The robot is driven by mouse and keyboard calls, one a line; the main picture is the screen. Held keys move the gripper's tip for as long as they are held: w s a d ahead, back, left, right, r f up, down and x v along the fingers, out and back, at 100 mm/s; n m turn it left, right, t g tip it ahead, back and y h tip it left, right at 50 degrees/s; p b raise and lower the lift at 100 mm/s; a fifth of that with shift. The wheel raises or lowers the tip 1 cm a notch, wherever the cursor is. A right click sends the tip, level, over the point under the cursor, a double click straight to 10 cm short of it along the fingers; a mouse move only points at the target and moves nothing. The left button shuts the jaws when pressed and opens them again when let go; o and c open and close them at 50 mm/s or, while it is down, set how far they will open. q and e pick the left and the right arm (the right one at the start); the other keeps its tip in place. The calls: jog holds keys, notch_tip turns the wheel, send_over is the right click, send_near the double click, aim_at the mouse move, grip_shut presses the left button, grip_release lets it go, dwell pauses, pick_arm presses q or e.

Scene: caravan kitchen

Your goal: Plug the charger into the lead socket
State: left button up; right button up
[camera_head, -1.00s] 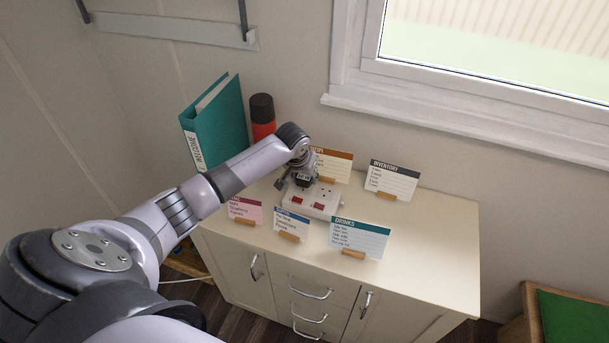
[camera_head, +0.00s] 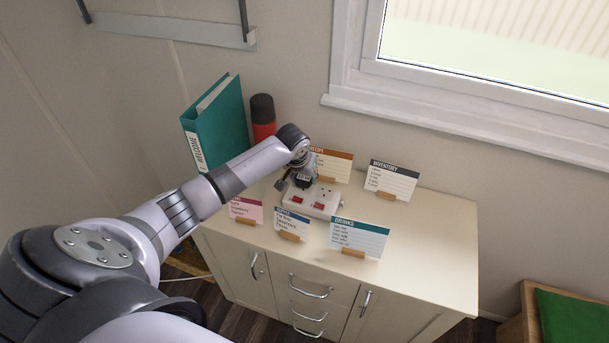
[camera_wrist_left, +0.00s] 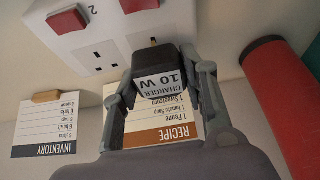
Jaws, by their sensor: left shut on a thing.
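The black charger (camera_wrist_left: 160,72), labelled "CHARGER 10 W", is held between the two fingers of my left gripper (camera_wrist_left: 163,82). In the head view, my left gripper (camera_head: 297,181) is over the left end of the white lead socket (camera_head: 323,200). In the left wrist view, the lead socket (camera_wrist_left: 84,52) has red switches and a free outlet at the left. The charger is close in front of the outlet face. A brass-coloured pin shows between them; whether its tip is in a hole, I cannot tell. My right gripper is not in view.
Card stands surround the socket: recipe (camera_head: 337,166), inventory (camera_head: 391,180), drinks (camera_head: 358,239), and others in front. A red bottle with a black cap (camera_head: 263,118) and a teal binder (camera_head: 218,125) stand behind my arm. The cabinet top (camera_head: 436,235) is clear at the right.

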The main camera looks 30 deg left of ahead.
pick_arm(q)
jog(key=shift+p, duration=0.4)
dwell(0.5)
jog(key=shift+f+b, duration=0.5)
jog(key=shift+f, duration=0.35)
dwell(0.3)
